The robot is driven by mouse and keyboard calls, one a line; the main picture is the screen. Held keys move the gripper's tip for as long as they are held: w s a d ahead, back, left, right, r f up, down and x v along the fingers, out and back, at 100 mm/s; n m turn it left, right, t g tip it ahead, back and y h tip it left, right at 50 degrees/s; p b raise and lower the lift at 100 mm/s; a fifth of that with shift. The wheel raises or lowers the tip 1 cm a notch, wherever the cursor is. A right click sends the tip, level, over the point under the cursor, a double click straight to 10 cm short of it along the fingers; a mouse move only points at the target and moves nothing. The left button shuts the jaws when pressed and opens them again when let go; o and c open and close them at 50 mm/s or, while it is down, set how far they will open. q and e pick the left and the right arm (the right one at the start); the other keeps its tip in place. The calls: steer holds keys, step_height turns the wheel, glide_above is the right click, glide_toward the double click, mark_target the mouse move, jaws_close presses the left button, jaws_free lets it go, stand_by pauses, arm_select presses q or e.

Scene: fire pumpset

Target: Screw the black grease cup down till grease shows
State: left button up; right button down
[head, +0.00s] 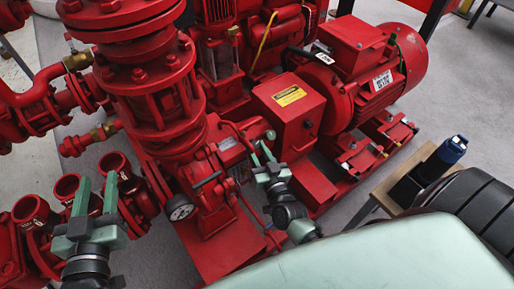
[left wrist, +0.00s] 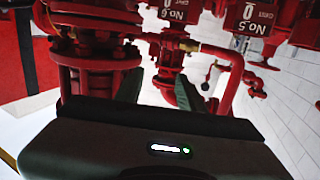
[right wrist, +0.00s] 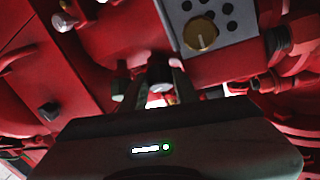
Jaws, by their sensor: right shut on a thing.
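My right gripper (head: 264,150) is at the red pump beside the red guard box. In the right wrist view its fingers (right wrist: 157,90) are shut on a small black cylindrical cap, which I take for the black grease cup (right wrist: 160,70). I cannot make out the cup in the head view, and no grease can be told apart. My left gripper (head: 96,190) is open and empty in front of the red pipe outlets at the left. In the left wrist view its fingers (left wrist: 160,92) are apart with nothing between them.
A pressure gauge (head: 180,208) sits on the pump between my grippers. The red guard box (head: 289,112) and motor (head: 365,65) lie to the right. A wooden stand (head: 385,190) holds a blue-topped bottle (head: 452,150). A brass knob (right wrist: 200,33) is near the cup.

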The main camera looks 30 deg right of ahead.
stand_by(0.3)
steer(key=c, duration=1.3)
jaws_free()
steer(key=shift+c, duration=0.2)
steer(key=shift+s, duration=0.1)
